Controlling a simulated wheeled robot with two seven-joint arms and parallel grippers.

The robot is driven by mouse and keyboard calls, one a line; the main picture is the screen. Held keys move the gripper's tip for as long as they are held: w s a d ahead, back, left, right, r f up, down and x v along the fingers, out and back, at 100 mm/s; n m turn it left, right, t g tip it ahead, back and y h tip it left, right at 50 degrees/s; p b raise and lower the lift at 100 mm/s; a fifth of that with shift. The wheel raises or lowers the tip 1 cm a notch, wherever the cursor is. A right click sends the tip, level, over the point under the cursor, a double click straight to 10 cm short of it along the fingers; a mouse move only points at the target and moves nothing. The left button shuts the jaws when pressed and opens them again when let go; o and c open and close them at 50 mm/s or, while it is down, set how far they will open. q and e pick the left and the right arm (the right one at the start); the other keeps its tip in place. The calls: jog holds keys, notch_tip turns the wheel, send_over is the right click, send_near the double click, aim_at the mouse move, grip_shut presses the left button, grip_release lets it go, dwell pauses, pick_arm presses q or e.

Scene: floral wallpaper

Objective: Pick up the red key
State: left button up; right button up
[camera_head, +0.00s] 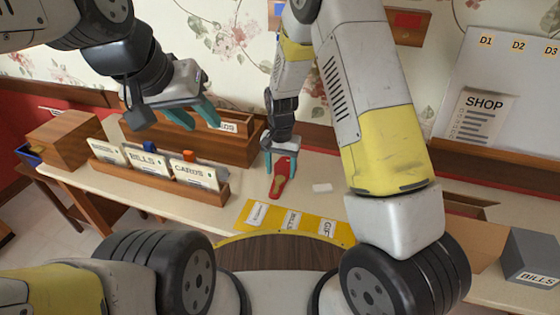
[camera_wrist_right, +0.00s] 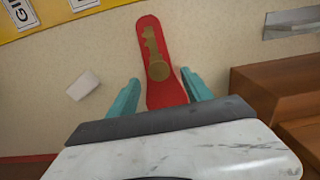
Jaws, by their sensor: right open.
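The red key (camera_head: 281,176), a red tag-like piece with a gold key shape on it, lies on the pale tabletop. My right gripper (camera_head: 281,158) is over its far end, fingers open on either side. In the right wrist view the red key (camera_wrist_right: 163,88) lies between the teal fingertips (camera_wrist_right: 160,78), with gaps visible on both sides. Its near end is hidden by the gripper body. My left gripper (camera_head: 193,112) is open and empty, in the air above the wooden organizer at the left.
A small white piece (camera_head: 322,188) lies right of the key. A yellow labelled strip (camera_head: 295,221) lies in front. A wooden card holder (camera_head: 160,181) stands left and a wooden organizer (camera_head: 240,149) behind. A grey BILLS box (camera_head: 531,257) is far right.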

notch_tip(320, 180, down, 2)
jog(key=shift+c, duration=0.2)
grip_shut()
jog(key=shift+r, duration=0.1)
